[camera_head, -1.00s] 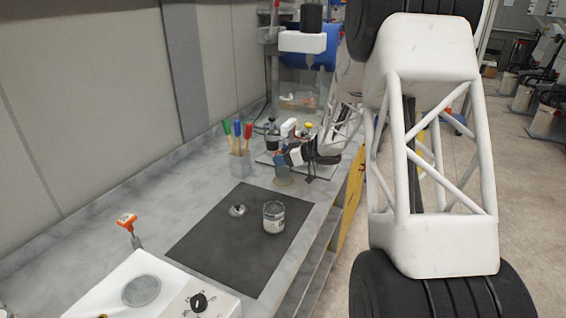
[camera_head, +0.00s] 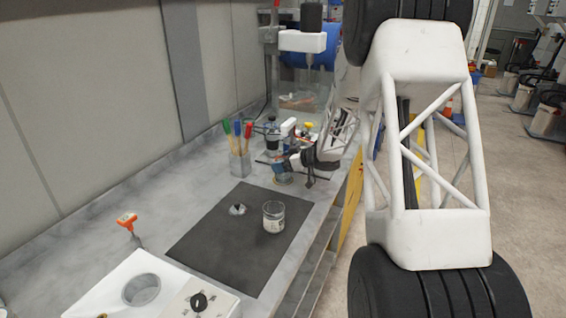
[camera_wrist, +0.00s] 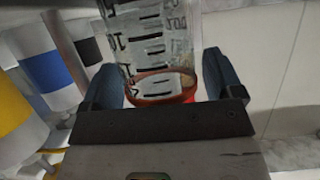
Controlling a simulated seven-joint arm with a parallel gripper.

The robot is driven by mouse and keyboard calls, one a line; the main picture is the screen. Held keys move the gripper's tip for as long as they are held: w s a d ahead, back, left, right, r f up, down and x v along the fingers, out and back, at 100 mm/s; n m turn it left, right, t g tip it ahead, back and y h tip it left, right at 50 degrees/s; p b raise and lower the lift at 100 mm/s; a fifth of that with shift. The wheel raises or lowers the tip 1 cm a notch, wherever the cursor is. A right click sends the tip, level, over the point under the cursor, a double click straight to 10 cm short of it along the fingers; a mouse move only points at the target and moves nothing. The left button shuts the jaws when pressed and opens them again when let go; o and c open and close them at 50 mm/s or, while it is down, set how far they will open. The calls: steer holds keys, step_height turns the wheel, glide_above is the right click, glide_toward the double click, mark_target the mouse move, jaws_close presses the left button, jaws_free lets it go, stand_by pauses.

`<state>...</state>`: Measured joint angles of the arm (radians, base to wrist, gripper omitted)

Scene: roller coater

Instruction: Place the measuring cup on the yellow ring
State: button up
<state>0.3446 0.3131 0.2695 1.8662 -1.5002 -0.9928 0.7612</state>
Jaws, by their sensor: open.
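The measuring cup (camera_wrist: 155,45) is clear with black markings and a red-orange band at its bottom. In the wrist view it is between the two blue fingers of my gripper (camera_wrist: 165,85), which is open around it. I cannot tell whether either finger touches it. In the head view my gripper (camera_head: 283,163) is low over the far part of the bench. A small tan-yellow ring shape (camera_head: 283,181) shows just below the fingers. I cannot tell whether this is the yellow ring or the cup's base, as the gripper covers most of this spot.
Bottles with blue (camera_wrist: 47,72), black and yellow bands stand close left of the gripper. A holder (camera_head: 239,165) with coloured handles stands left of it.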

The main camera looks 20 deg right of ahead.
steer(key=shift+r, duration=0.1)
steer(key=shift+s+d+r, duration=0.1)
steer(key=v, duration=1.1)
steer(key=shift+s+d+r, duration=0.2)
steer(key=shift+s, duration=0.05)
stand_by(0.4)
steer(key=s+a+r+m+t+h, duration=0.1)
steer(key=s+a+r+m+h, duration=0.2)
steer(key=s+r+h, duration=0.3)
steer(key=s+a+r+m+t+h, duration=0.1)
steer(key=s+a+r+m+h, duration=0.3)
steer(key=r, duration=0.4)
steer(key=s+a+f+g, duration=0.1)
steer(key=s+a+g, duration=0.2)
steer(key=s, duration=0.9)
steer(key=s+a+f+m+g, duration=0.1)
steer(key=s+a+g, duration=0.2)
steer(key=s+a, duration=0.4)
steer(key=s+a+f+m+g, duration=0.1)
steer(key=s+a+g, duration=0.2)
steer(key=s, duration=1.4)
steer(key=shift+s+a+f, duration=0.2)
steer(key=shift+a, duration=0.7)
